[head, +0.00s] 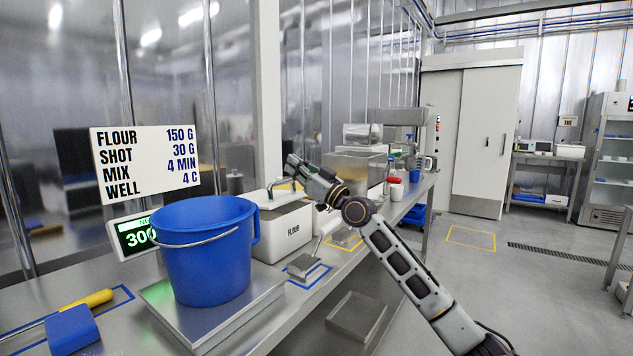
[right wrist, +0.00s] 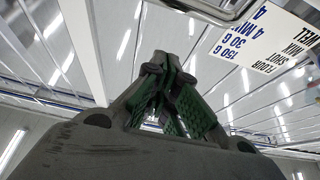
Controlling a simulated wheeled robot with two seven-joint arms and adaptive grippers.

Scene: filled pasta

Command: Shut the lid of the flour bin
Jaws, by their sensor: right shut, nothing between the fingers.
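My right gripper (head: 293,165) is above the bin's top, tilted upward, shut and empty. In the right wrist view its green-padded fingers (right wrist: 162,62) are together. I cannot tell whether it touches the lid or loop. My left gripper is out of view.
The blue bucket (head: 205,255) stands on a steel scale (head: 170,312) left of the bin. A small metal scoop (head: 302,266) lies in front of the bin. A recipe sign (head: 145,163) stands behind. Bottles and a steel machine occupy the counter farther right.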

